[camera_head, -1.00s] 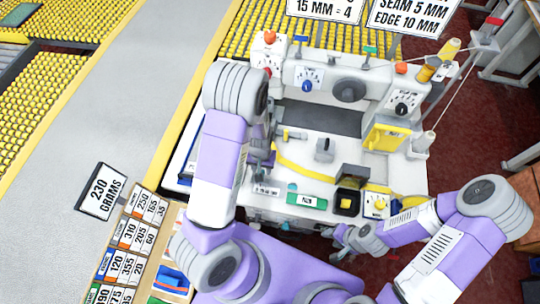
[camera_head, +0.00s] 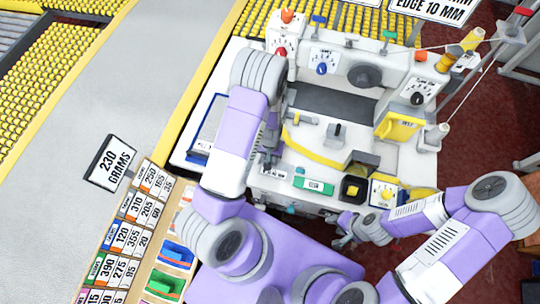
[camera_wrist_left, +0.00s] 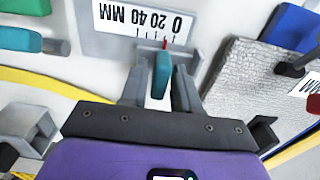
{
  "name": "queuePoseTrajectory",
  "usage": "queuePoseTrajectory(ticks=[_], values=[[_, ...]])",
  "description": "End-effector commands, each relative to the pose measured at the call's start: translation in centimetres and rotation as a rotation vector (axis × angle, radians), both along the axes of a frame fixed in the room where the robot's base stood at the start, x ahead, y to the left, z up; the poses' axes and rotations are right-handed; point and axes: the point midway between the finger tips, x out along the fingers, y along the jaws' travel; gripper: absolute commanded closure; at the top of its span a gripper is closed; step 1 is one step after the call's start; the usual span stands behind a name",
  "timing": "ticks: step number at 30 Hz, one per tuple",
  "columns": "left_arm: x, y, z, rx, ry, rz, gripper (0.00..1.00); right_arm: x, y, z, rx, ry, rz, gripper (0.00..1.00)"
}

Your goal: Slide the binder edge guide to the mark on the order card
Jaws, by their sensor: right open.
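The binder edge guide appears to be the teal-handled slider (camera_wrist_left: 162,75) on a scale plate reading 0 20 40 MM (camera_wrist_left: 142,18) in the left wrist view. Its thin red pointer lies near the scale marks. My left gripper (camera_wrist_left: 160,88) has a finger on each side of the teal handle, with small gaps showing, so it looks open around it. In the head view my left arm mostly hides that spot. My right gripper (camera_head: 345,236) is open and empty at the machine's front edge. A card reading EDGE 10 MM (camera_head: 432,10) is cut off at the top.
The white binding machine (camera_head: 395,62) has dials, a yellow plate (camera_head: 400,127) and thread spools. A green block (camera_head: 314,186) and a black box with a yellow button (camera_head: 353,188) sit along its front. A 230 GRAMS sign (camera_head: 110,163) stands left.

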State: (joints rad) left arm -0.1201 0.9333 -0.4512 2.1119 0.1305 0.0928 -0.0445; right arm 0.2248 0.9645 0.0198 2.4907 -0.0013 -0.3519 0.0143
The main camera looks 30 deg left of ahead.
Motion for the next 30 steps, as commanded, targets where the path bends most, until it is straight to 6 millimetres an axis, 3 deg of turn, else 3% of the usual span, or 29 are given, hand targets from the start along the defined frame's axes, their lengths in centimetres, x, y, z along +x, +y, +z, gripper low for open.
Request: queuePoseTrajectory(ticks=[1,6,23,24,27,30], values=[[-0.01,0.0,0.01,0.0,0.0,0.0,0.77,0.01,0.0,0.0,0.0,0.0,0.0,0.57],[-0.01,0.0,0.02,0.0,0.0,0.0,1.0,0.01,0.0,0.0,0.0,0.0,0.0,0.57],[0.0,-0.22,0.04,-0.001,0.001,0.0,1.0,0.0,-0.01,-0.39,0.0,0.0,0.0,0.57],[0.0,-0.23,0.04,-0.001,0.001,0.0,0.75,0.0,0.0,-0.37,0.0,0.0,0.0,0.57],[0.01,-0.21,0.04,-0.001,0.001,0.0,0.6,0.0,0.0,-0.37,0.0,0.0,0.0,0.57],[0.01,-0.2,0.04,0.0,0.001,0.0,0.57,0.0,-0.01,-0.39,0.0,0.0,0.0,0.57]])
